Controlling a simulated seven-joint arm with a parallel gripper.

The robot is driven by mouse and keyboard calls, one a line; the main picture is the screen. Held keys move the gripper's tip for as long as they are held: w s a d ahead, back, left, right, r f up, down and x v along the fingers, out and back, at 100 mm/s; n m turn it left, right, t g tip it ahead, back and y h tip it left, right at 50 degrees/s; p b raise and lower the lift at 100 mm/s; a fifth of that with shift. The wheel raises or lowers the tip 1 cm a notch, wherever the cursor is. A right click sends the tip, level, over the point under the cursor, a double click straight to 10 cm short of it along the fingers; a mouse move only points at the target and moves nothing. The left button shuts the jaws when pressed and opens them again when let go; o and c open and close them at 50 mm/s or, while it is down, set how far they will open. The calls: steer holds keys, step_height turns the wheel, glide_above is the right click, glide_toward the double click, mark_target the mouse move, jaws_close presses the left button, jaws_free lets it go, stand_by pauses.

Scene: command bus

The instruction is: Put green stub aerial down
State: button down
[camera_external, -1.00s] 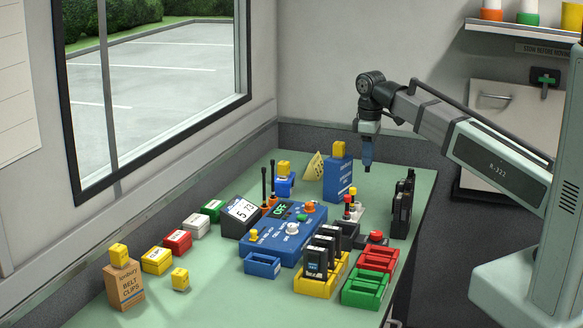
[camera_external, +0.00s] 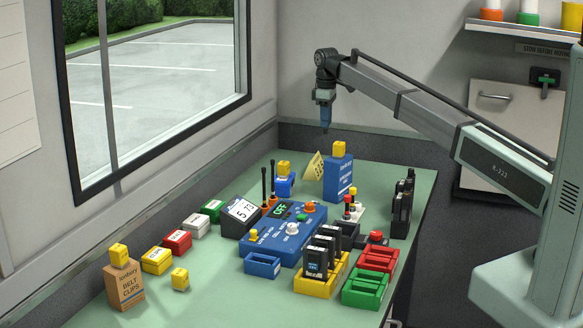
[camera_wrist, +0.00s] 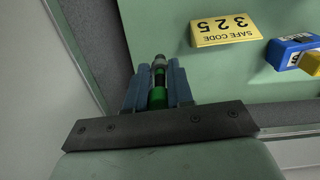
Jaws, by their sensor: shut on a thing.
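My gripper (camera_external: 325,127) is raised above the back of the green counter in the external view, near the back wall. In the wrist view its two blue fingers (camera_wrist: 157,85) are shut on the green stub aerial (camera_wrist: 158,97), a short dark stick with a green band and green base. The aerial is between the fingers, its dark tip pointing away from the wrist. In the external view the aerial is too small to make out. The counter (camera_wrist: 230,80) lies below it in the wrist view, with a visible gap in the external view.
A yellow safe code card (camera_wrist: 225,30) stands on the counter, also visible in the external view (camera_external: 315,167). Beside it is a blue box (camera_external: 338,180) with a yellow cube on top. A blue block (camera_external: 284,186) stands to the left. Bare counter (camera_external: 390,172) lies at the back right.

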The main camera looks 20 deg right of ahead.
steer(key=shift+f+n, duration=0.2)
steer(key=shift+n, duration=0.2)
steer(key=shift+f, duration=0.35)
step_height(320, 180, down, 9)
steer(key=shift+f, duration=0.1)
steer(key=c, duration=1)
jaws_free()
step_height(320, 180, up, 12)
steer(key=shift+r, duration=0.15)
